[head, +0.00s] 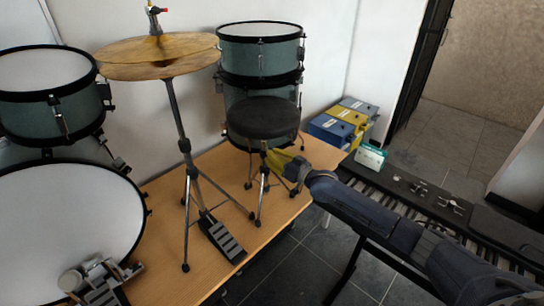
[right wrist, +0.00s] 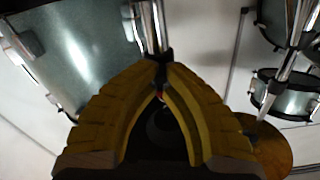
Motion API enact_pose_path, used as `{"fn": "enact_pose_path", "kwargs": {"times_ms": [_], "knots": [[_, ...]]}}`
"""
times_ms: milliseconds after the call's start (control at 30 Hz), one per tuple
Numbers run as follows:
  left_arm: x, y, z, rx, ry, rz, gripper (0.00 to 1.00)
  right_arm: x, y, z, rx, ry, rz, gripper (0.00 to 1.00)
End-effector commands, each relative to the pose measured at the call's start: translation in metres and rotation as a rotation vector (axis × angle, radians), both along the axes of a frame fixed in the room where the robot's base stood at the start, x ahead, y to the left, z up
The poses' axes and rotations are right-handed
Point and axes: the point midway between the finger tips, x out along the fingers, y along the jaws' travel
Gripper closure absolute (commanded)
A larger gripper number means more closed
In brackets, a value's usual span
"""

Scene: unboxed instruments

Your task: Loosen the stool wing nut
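The stool (head: 263,118) has a round black seat and thin metal legs, and stands on a wooden platform in the head view. My right gripper (head: 272,158) reaches in from the right, with its yellow fingers against the post just under the seat. In the right wrist view the fingertips (right wrist: 160,66) come together around a small dark piece (right wrist: 157,56) beside a shiny metal post (right wrist: 152,25). The piece appears to be the stool wing nut, mostly hidden by the fingers. My left gripper is not in view.
A cymbal stand (head: 178,120) is left of the stool, with its pedal (head: 222,238) in front. A floor drum (head: 262,55) is behind it. A bass drum (head: 70,230) is at the left. A keyboard (head: 400,195) and blue and yellow boxes (head: 340,120) are at the right.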

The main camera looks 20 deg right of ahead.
Motion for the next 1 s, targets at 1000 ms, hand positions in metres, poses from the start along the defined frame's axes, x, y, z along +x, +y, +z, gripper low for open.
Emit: {"fn": "enact_pose_path", "kwargs": {"times_ms": [1000], "knots": [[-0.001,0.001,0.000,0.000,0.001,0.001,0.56,-0.009,-0.007,0.003,0.006,-0.002,-0.001,0.72]]}}
